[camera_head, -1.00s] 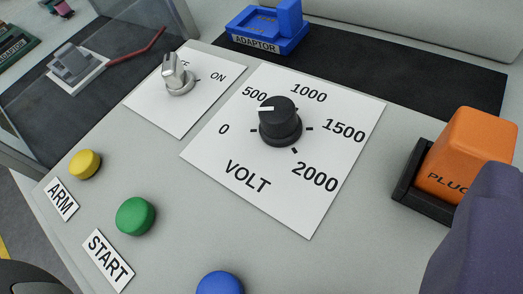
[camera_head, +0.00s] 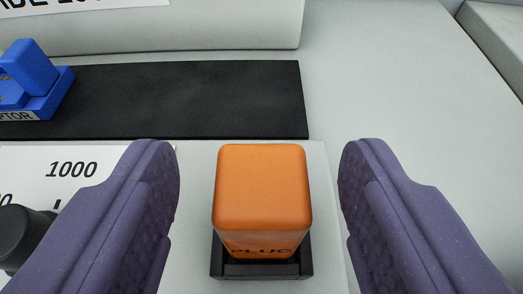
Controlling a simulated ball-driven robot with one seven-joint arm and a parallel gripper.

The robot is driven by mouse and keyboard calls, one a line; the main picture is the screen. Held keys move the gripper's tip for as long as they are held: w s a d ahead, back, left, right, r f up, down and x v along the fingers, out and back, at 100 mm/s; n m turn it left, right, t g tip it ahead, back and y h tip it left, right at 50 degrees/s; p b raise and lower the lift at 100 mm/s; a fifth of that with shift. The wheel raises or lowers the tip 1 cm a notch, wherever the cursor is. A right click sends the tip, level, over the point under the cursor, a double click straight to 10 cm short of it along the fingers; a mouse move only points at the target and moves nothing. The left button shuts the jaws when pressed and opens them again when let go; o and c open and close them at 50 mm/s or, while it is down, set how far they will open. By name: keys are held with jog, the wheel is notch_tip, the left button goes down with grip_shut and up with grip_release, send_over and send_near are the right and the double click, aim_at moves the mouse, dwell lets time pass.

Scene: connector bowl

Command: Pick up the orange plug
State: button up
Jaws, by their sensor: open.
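The orange plug (camera_head: 262,190) is a rounded orange block with dark lettering on its near face. It stands upright in a black holder (camera_head: 262,270) on the light grey panel, in the middle of the head camera view. My gripper (camera_head: 260,165) is open, with one purple finger to the left of the plug and one to the right. A gap shows between each finger and the plug. The fingers look nearly level with the plug, but their exact height over it is hard to tell.
A black mat (camera_head: 185,100) lies behind the plug, with a blue adaptor (camera_head: 35,80) on its left end. A black dial (camera_head: 22,237) on a white scale card (camera_head: 90,170) is at the left, partly behind my left finger. The panel to the right is clear.

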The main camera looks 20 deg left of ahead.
jog(key=shift+w, duration=0.1)
jog(key=shift+c, duration=0.4)
jog(key=c, duration=1.1)
jog(key=shift+o, duration=0.2)
